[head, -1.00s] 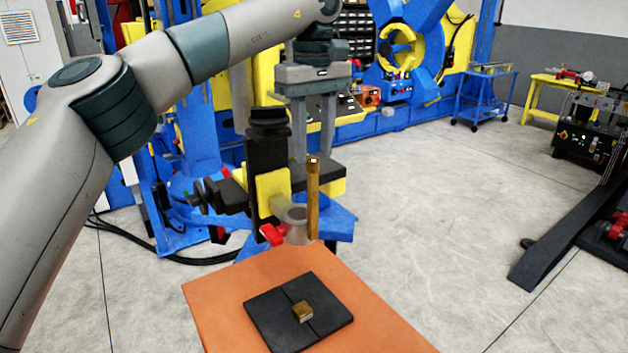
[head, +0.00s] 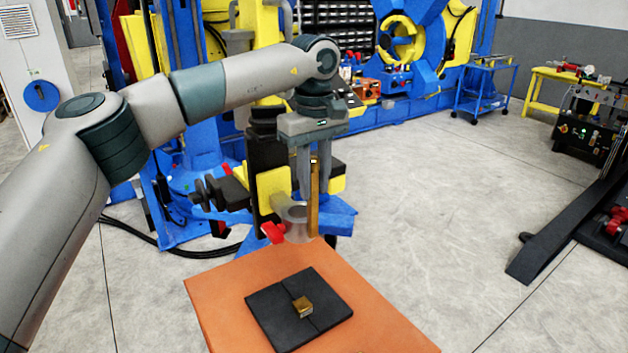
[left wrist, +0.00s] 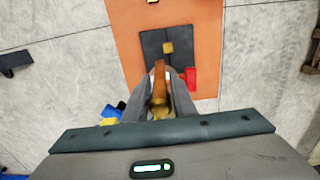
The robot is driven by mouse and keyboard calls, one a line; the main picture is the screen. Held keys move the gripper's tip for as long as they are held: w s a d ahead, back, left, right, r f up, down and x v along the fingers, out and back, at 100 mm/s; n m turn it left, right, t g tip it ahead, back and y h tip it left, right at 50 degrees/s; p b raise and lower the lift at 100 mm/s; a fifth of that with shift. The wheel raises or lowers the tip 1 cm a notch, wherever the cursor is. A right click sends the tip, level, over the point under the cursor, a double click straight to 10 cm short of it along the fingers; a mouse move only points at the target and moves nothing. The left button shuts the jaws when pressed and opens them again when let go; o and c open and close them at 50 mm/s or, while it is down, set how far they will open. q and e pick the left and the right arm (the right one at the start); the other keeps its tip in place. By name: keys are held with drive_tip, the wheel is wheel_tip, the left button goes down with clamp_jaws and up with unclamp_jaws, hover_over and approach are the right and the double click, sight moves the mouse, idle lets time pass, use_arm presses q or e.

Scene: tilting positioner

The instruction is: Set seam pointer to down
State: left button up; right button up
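The seam pointer looks like a slim brass bar (head: 314,208) standing upright beside a grey round hub (head: 295,214) of the positioner, its top end up. My left gripper (head: 314,185) comes down from above with one finger on each side of the bar's upper part. The fingers appear closed on it. In the left wrist view the bar (left wrist: 159,78) shows between the fingertips (left wrist: 161,85). The fingers hide part of the bar. My right gripper is not in view.
A red lever (head: 272,232) sits left of the hub. In front is an orange table (head: 220,290) with a dark plate (head: 275,318) and small brass block (head: 302,307). Black and yellow positioner parts (head: 268,180) stand close left of the gripper.

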use_arm(q)
clamp_jaws()
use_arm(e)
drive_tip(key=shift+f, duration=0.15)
